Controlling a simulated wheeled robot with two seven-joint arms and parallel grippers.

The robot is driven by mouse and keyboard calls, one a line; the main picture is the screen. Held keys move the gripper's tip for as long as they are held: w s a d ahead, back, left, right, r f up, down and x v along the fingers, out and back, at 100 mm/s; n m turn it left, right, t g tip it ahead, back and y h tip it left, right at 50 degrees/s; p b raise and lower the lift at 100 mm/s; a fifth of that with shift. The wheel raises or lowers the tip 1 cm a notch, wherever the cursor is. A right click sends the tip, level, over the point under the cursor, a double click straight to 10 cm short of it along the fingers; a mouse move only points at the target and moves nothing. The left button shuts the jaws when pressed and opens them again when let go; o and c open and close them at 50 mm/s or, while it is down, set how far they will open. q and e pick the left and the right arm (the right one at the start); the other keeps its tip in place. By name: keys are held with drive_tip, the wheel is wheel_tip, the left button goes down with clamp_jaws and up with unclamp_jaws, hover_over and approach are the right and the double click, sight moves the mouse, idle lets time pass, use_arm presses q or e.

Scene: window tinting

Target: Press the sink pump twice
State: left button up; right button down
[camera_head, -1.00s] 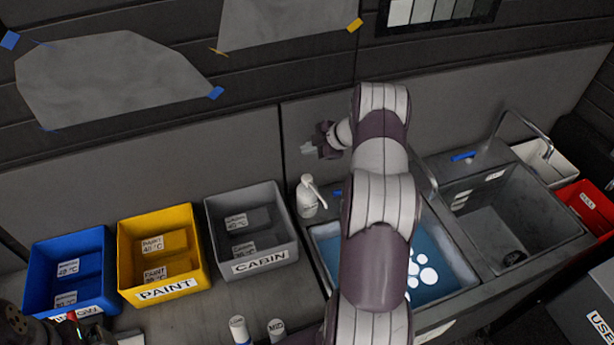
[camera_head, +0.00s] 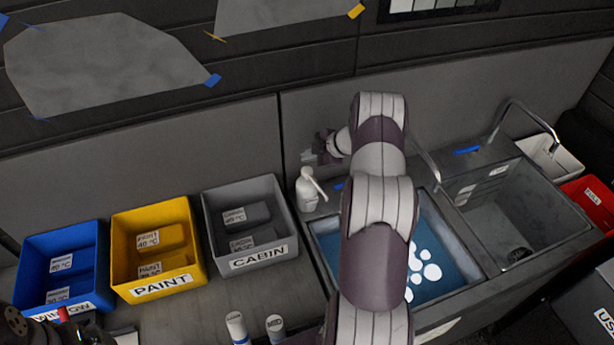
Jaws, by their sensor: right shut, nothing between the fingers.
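The sink pump (camera_head: 307,194) is a white bottle with a pump head and spout. It stands upright at the back left corner of the blue-watered sink (camera_head: 445,290). My right gripper (camera_head: 307,158) is shut and empty. It is just above the pump head in the picture, with a small gap between them. I cannot tell whether the fingertips are exactly over the head or a little behind it. My right arm covers part of the sink.
A blue bin (camera_head: 63,310), a yellow PAINT bin (camera_head: 160,287) and a grey CABIN bin (camera_head: 258,257) stand left of the pump. Two white-capped bottles (camera_head: 235,325) (camera_head: 275,326) are at the front. An empty basin (camera_head: 545,225) and a red bin (camera_head: 590,203) are right.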

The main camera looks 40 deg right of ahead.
sight(304, 170)
use_arm(q)
drive_tip(key=shift+f+b, duration=0.4)
drive_tip(key=shift+f, duration=0.35)
use_arm(e)
drive_tip(key=shift+f, duration=1.1)
idle(0.3)
use_arm(q)
drive_tip(key=shift+f, duration=0.25)
use_arm(e)
drive_tip(key=shift+f, duration=0.4)
use_arm(q)
drive_tip(key=shift+f+b, duration=0.7)
drive_tip(key=shift+b, duration=0.25)
use_arm(e)
drive_tip(key=shift+s+f, duration=0.1)
drive_tip(key=shift+f, duration=0.9)
use_arm(q)
drive_tip(key=shift+r, duration=0.15)
use_arm(e)
drive_tip(key=shift+r, duration=0.1)
use_arm(q)
drive_tip(key=shift+r+p, duration=0.95)
drive_tip(key=shift+p, duration=0.1)
use_arm(e)
drive_tip(key=shift+r, duration=1.25)
